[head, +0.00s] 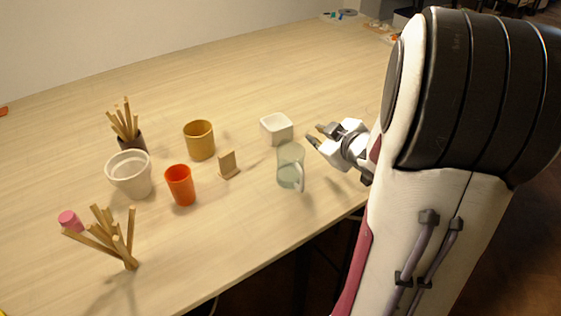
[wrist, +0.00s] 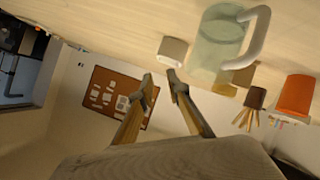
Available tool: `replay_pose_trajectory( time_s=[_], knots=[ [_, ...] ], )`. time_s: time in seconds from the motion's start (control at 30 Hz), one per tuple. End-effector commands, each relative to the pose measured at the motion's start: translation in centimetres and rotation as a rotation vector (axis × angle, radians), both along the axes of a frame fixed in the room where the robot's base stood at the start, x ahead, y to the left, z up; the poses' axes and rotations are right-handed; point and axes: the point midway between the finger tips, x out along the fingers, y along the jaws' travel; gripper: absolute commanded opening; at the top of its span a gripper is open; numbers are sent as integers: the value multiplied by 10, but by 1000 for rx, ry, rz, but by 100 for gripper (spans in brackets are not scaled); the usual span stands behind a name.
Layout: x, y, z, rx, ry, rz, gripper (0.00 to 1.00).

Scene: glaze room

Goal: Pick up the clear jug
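The clear jug (head: 289,160) stands upright on the wooden table near its front edge in the head view, with its handle toward the front right. In the wrist view, which is turned over, the jug (wrist: 213,45) is at the upper right and its pale handle (wrist: 261,35) is on its right. My gripper (head: 317,133) is to the right of the jug and a little behind it, apart from it. Its two fingertips show apart and empty in the wrist view (wrist: 162,79). Nothing hides the jug.
A white square bowl (head: 277,129) stands close behind the jug. To the left are a small wooden stand (head: 229,167), an orange cup (head: 181,186), a mustard cup (head: 199,141), a white pot (head: 130,177) and stick holders. The table's front right edge is close to the jug.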

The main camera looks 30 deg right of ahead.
Motion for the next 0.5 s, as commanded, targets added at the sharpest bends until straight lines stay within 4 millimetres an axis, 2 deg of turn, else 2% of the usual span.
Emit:
replay_pose_trajectory(
  time_s=[0.2,0.5],
  knots=[
    [-8,-9,-24,51,-48,83,16],
    [-26,-5,-49,150,-125,191,16]
  ],
)
